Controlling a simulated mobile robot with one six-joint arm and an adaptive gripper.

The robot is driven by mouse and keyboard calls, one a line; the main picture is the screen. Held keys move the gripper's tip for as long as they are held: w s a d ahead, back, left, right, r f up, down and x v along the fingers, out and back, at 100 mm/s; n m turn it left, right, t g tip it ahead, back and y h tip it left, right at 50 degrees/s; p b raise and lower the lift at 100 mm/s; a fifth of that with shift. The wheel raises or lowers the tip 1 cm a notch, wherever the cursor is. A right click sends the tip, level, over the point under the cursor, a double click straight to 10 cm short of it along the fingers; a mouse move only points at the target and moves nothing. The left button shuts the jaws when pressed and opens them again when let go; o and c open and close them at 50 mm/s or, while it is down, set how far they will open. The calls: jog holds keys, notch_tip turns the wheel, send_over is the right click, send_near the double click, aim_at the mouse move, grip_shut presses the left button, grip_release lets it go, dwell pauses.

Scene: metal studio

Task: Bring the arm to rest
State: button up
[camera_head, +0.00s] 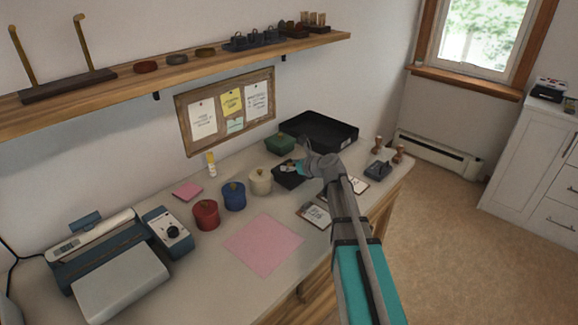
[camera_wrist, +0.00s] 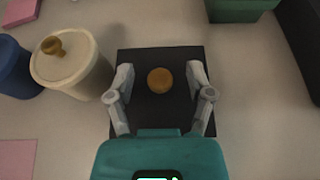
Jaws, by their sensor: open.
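My gripper (camera_head: 302,168) is at the end of my arm, over the far part of the table in the head view. In the wrist view my gripper (camera_wrist: 160,76) is open. Its two grey fingers are spread to either side of a round orange-brown knob (camera_wrist: 160,80), with gaps on both sides. The knob is over a black square piece (camera_wrist: 150,57), which also shows in the head view (camera_head: 286,182), partly hidden by my gripper. I cannot tell the height of the fingers above it.
Cream (camera_head: 260,181), blue (camera_head: 233,197) and red (camera_head: 206,215) lidded pots stand left of my gripper. A green box (camera_head: 279,145) and a black tray (camera_head: 346,139) are behind it. A wooden shelf (camera_head: 190,75) hangs above. A pink sheet (camera_head: 263,245) lies in front.

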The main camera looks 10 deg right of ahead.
jog(key=shift+r, duration=0.1)
dwell(0.5)
jog(key=shift+r, duration=0.1)
notch_tip(320, 180, up, 9)
jog(key=p, duration=0.9)
jog(key=shift+r+p, duration=0.1)
jog(key=shift+p, duration=0.2)
